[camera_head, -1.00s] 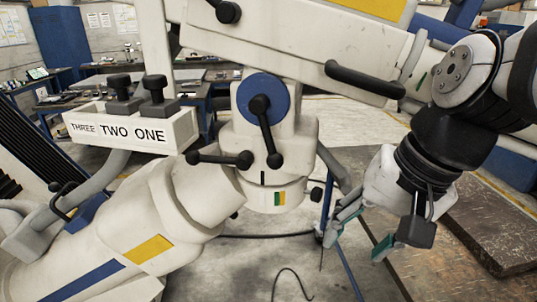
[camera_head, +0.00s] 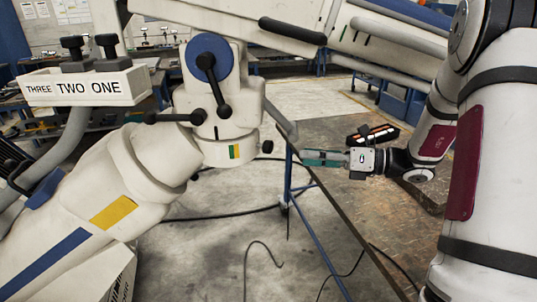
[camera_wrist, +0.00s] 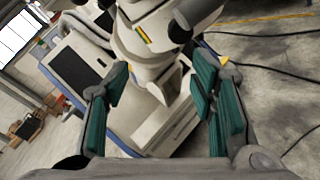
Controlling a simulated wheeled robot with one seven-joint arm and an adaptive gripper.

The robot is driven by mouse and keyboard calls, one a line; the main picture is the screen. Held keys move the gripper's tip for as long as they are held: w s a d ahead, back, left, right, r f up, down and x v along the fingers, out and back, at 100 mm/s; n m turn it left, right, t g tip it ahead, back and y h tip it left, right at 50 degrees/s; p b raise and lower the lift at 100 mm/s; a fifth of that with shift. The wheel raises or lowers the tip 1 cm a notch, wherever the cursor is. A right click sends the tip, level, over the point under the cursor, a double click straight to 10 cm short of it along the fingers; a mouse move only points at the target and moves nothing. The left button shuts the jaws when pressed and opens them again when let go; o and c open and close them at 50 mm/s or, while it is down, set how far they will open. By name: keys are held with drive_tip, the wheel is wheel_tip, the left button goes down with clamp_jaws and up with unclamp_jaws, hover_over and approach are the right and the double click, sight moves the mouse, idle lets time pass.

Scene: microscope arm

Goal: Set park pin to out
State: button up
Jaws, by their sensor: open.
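The white microscope arm's joint (camera_head: 222,110) stands left of centre in the head view. It carries a blue disc (camera_head: 204,62) with a black crank handle (camera_head: 217,92) and a black ball-ended lever (camera_head: 175,118). A small black knob (camera_head: 267,146) sticks out on the right of the lower collar, beside a green and yellow mark (camera_head: 234,152). I cannot tell for sure which part is the park pin. My gripper (camera_head: 308,158) points left, to the right of this knob and apart from it. In the wrist view its teal fingers are spread and empty (camera_wrist: 160,78).
A white box labelled THREE TWO ONE (camera_head: 85,87) with black knobs sits at left. The upper white beam with a black handle (camera_head: 292,30) crosses above my gripper. A dark slab on a blue-legged stand (camera_head: 335,180) lies below my gripper. Cables lie on the floor.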

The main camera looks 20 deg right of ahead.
sight(272, 149)
drive_tip(key=w+a, duration=0.2)
drive_tip(key=w, duration=0.1)
drive_tip(key=w+a+f+m+t+p, duration=0.1)
drive_tip(key=w+a, duration=0.2)
drive_tip(key=w+a+m, duration=0.1)
drive_tip(key=w+a, duration=0.2)
drive_tip(key=shift+a+f+t+p, duration=0.15)
drive_tip(key=shift+f+t+p, duration=0.05)
drive_tip(key=shift+t+p, duration=0.15)
drive_tip(key=shift+c, duration=0.6)
